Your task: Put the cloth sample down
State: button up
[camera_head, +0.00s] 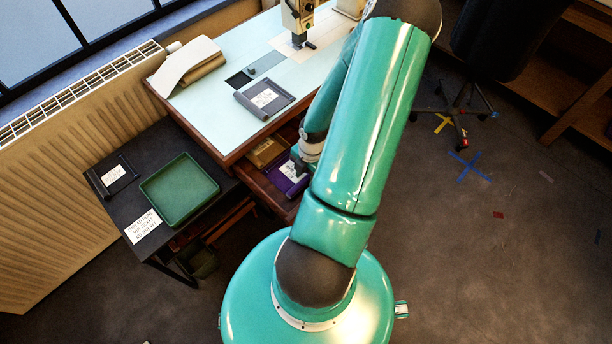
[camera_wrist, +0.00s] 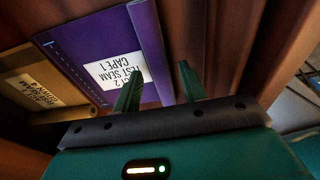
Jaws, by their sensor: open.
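A purple cloth sample (camera_wrist: 88,52) with a white label, reading roughly "TEST 2 SEAM CAPE 1", lies flat in an open drawer. It has a raised ridge along one edge. In the head view the purple sample (camera_head: 289,179) shows partly, beside my arm. My gripper (camera_wrist: 160,75) is open, with its two green fingers apart. In the wrist view the ridge runs up between the fingers. I cannot tell whether either finger touches it. My arm covers most of the gripper in the head view.
A tan sample (camera_head: 268,151) lies beside the purple one in the drawer (camera_head: 277,202). A grey labelled sample (camera_head: 275,92) lies on the pale table (camera_head: 211,119) above. A green tray (camera_head: 176,206) and a dark labelled sample (camera_head: 103,184) are on the low black table (camera_head: 137,153) at left.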

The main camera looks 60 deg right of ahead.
notch_tip(320, 180, up, 12)
jog(key=d, duration=0.1)
jog(key=shift+s+d+f, duration=0.15)
jog(key=shift+d+f, duration=0.1)
jog(key=shift+d, duration=0.05)
jog(key=w+a+r+m+h, duration=0.2)
jog(key=w+a+r+m, duration=0.25)
jog(key=a+r, duration=0.4)
jog(key=w+a+r+m+h, duration=0.3)
jog(key=w+a+r+m, duration=0.15)
jog(key=r, duration=0.65)
jog(key=s+a+r+m+t+y, duration=0.1)
jog(key=a+r+m+t, duration=0.1)
jog(key=a+r, duration=0.4)
jog(key=s+a+r+m+t+y, duration=0.1)
jog(key=a+r, duration=0.5)
jog(key=a, duration=0.6)
jog(key=m+t+y, duration=0.1)
jog(key=m+t, duration=0.1)
jog(key=m, duration=0.1)
jog(key=shift+a+r, duration=0.2)
jog(key=shift+r, duration=0.05)
